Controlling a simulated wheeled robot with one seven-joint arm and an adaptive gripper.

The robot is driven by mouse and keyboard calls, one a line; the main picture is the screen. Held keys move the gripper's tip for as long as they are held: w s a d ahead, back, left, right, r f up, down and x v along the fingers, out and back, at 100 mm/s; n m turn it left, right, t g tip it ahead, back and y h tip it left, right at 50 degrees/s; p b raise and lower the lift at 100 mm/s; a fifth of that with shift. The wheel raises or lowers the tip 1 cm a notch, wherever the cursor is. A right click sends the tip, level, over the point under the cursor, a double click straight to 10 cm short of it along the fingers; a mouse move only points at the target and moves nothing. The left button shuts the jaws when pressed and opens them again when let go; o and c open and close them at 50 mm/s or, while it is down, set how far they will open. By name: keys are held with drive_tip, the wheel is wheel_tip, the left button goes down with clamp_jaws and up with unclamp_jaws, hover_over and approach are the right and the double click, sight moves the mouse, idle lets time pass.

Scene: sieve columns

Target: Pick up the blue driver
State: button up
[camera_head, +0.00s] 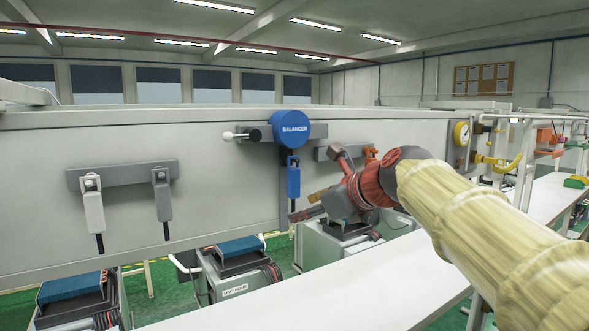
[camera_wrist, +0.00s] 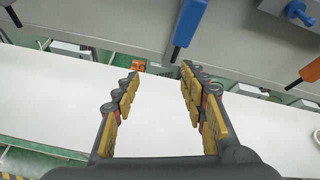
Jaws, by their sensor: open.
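The blue driver (camera_head: 293,177) hangs upright below the round blue balancer (camera_head: 290,127) on the grey wall panel, its dark bit pointing down. It also shows at the top of the wrist view (camera_wrist: 190,22), beyond my right finger and a little to the right of the gap between the fingers. My gripper (camera_head: 315,204) is open and empty, to the lower right of the driver in the head view. In the wrist view my gripper (camera_wrist: 160,82) has its fingers spread wide, with nothing between them. The fingers appear apart from the driver.
Two grey drivers (camera_head: 93,208) (camera_head: 162,199) hang from a rail at the left.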

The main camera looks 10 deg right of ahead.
sight(297, 179)
drive_tip(key=w+r+m+p, duration=0.1)
drive_tip(key=w+r, duration=0.1)
drive_tip(key=w+r+m+p, duration=0.1)
drive_tip(key=w+r+m, duration=0.1)
drive_tip(key=w+r, duration=0.1)
drive_tip(key=shift+w+d+t, duration=0.15)
drive_tip(key=shift+t, duration=0.25)
drive_tip(key=shift+w, duration=0.6)
drive_tip(key=x, duration=0.1)
drive_tip(key=p+x, duration=0.1)
drive_tip(key=x, duration=0.2)
drive_tip(key=shift+w+r+p, duration=0.3)
drive_tip(key=shift+w, duration=0.05)
drive_tip(key=shift+s, duration=0.25)
drive_tip(key=shift+c, duration=0.2)
drive_tip(key=shift+w, duration=0.15)
drive_tip(key=c, duration=1)
clamp_jaws()
